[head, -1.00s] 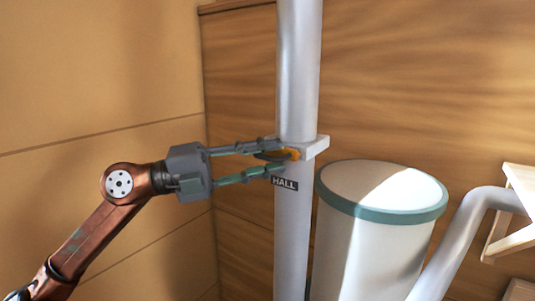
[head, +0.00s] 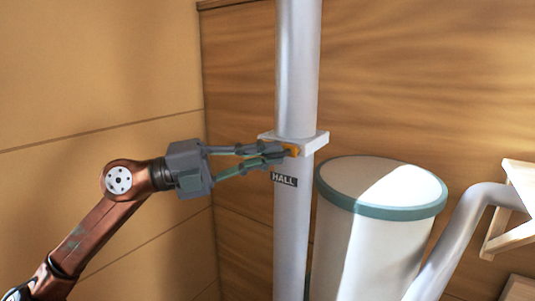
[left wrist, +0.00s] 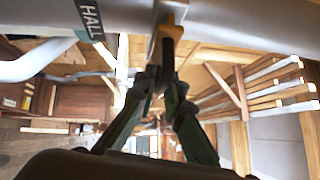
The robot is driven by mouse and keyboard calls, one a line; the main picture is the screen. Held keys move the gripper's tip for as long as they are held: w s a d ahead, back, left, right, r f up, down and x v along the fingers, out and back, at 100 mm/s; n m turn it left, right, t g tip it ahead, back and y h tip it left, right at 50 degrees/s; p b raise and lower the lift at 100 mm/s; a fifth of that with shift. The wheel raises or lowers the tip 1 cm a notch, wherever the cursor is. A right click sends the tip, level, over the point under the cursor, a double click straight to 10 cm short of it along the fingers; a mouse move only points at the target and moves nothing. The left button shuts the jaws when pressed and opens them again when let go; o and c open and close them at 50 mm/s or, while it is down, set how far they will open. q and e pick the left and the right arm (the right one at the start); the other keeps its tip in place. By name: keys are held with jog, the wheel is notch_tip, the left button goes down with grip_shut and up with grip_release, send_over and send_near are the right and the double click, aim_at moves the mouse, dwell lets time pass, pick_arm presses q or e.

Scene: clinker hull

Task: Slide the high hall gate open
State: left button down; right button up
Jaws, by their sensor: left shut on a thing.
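The hall gate (head: 318,138) is a pale flat plate set across a grey vertical duct (head: 297,75), with a dark HALL label (head: 284,179) just below it. An orange tab (head: 291,150) sits at its front left. My left gripper (head: 280,152) comes in from the left and is shut at this tab, on the gate's handle. In the left wrist view, the fingertips (left wrist: 163,88) close on a dark handle piece (left wrist: 168,50) below the orange part (left wrist: 172,12); the HALL label (left wrist: 90,18) is at upper left. The fingers hide part of the handle. My right gripper is not in view.
A white drum with a teal rim (head: 382,185) stands close to the right of the duct. A curved grey pipe (head: 455,235) and a wooden bracket (head: 510,205) are farther right.

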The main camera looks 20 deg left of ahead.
pick_arm(q)
jog(key=shift+s+a+r, duration=0.1)
jog(key=shift+s+a+b, duration=0.15)
jog(key=shift+s+b, duration=0.15)
jog(key=shift+b, duration=0.05)
jog(key=s+a+b, duration=0.2)
jog(key=s, duration=0.4)
jog(key=c, duration=2)
grip_release()
jog(key=shift+s+a, duration=0.1)
jog(key=shift+s, duration=0.15)
jog(key=shift+c, duration=0.2)
jog(key=v, duration=1.2)
